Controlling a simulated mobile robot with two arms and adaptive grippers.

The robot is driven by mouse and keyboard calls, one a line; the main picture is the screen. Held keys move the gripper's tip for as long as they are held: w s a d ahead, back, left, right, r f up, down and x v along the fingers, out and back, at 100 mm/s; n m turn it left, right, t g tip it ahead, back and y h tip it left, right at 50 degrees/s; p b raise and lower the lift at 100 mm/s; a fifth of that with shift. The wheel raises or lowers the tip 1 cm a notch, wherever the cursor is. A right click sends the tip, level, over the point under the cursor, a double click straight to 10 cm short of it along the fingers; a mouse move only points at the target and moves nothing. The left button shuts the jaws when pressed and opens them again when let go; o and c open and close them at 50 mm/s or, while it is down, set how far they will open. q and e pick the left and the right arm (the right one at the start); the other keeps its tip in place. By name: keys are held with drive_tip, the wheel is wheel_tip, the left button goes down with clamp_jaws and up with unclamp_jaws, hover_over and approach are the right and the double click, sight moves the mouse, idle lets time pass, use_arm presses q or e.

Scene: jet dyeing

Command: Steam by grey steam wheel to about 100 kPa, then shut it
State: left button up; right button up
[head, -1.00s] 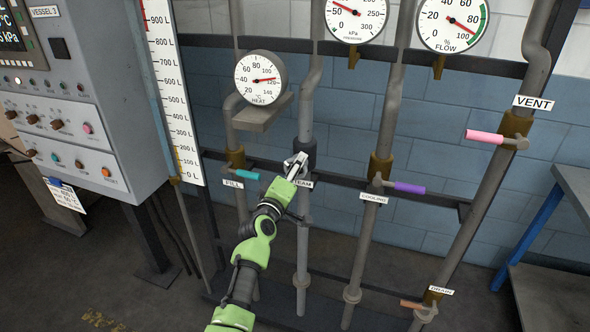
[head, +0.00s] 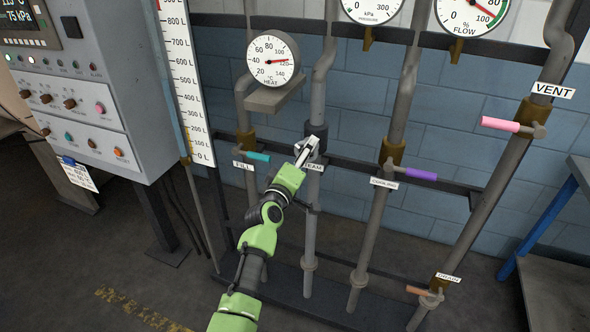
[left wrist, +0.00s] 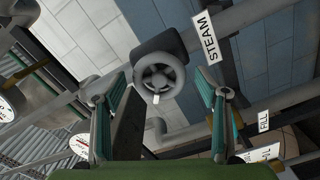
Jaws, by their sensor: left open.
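The grey steam wheel (left wrist: 158,75) faces me in the left wrist view, with a small pale tab at its lower rim. My left gripper (left wrist: 163,84) is open, its fingers on either side of the wheel's line, apart from it. In the head view the left gripper (head: 307,150) is at the dark steam valve (head: 316,135) and hides the wheel. The STEAM label (left wrist: 206,37) is beside the wheel. The pressure gauge (head: 372,8) is cut off at the top, its needle out of view. The panel display (head: 17,27) seems to read 75 kPa. My right gripper is not in view.
The teal fill handle (head: 258,157) is close left of my gripper. The purple cooling handle (head: 421,174) and pink vent handle (head: 500,124) are to the right. The heat gauge (head: 272,60) hangs above. The control cabinet (head: 75,100) stands left.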

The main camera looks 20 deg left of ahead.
use_arm(q)
drive_tip(key=s, duration=1)
drive_tip(key=shift+s+a, duration=0.2)
drive_tip(key=shift+s, duration=0.05)
idle(6.8)
